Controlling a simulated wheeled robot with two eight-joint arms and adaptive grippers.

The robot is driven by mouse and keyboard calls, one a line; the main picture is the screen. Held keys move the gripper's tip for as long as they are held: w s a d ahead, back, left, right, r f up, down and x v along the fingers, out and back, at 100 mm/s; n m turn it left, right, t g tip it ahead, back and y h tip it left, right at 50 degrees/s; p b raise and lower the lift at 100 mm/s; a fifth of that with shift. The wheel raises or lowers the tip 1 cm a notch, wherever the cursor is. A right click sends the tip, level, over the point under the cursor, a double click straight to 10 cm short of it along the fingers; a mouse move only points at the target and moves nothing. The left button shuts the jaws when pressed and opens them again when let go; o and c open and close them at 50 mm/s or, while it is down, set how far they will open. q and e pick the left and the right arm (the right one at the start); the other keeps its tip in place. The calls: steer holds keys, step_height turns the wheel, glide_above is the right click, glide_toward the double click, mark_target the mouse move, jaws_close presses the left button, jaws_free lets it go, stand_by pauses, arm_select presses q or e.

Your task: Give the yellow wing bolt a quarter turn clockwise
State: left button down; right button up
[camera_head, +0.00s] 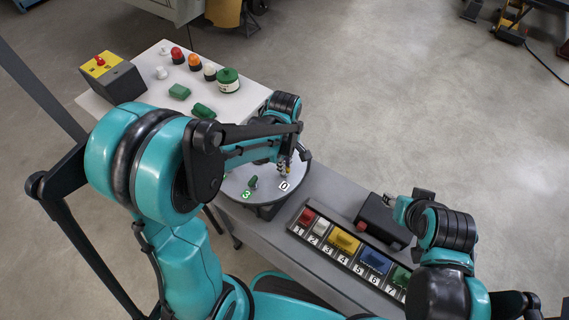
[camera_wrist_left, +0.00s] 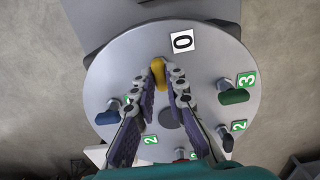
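The yellow wing bolt (camera_wrist_left: 158,70) stands on the grey round plate (camera_wrist_left: 110,75), close to the label 0 (camera_wrist_left: 182,41). In the left wrist view, the fingertips of my left gripper (camera_wrist_left: 159,80) are on both sides of the bolt, with what looks like a narrow gap; contact is hard to judge. In the head view my left gripper (camera_head: 284,168) is low over the plate (camera_head: 234,186) and mostly covers the bolt. My right arm is at the right; its fingers cannot be made out.
The plate also bears a green bolt (camera_wrist_left: 233,96), a blue one (camera_wrist_left: 107,117) and others. A numbered tray (camera_head: 297,229) with coloured pieces lies to the right, beside a black box (camera_head: 384,222). A white table (camera_head: 151,62) holds buttons and green parts.

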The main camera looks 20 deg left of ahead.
arm_select(q)
steer(key=shift+m, duration=0.4)
steer(key=m, duration=0.3)
steer(key=shift+m+b, duration=0.3)
steer(key=m, duration=0.4)
steer(key=shift+m, duration=0.3)
steer(key=m, duration=0.4)
steer(key=shift+m+b, duration=0.3)
steer(key=shift+b, duration=0.1)
steer(key=shift+m, duration=2)
steer(key=c, duration=1.5)
jaws_free()
steer(key=shift+c, duration=0.2)
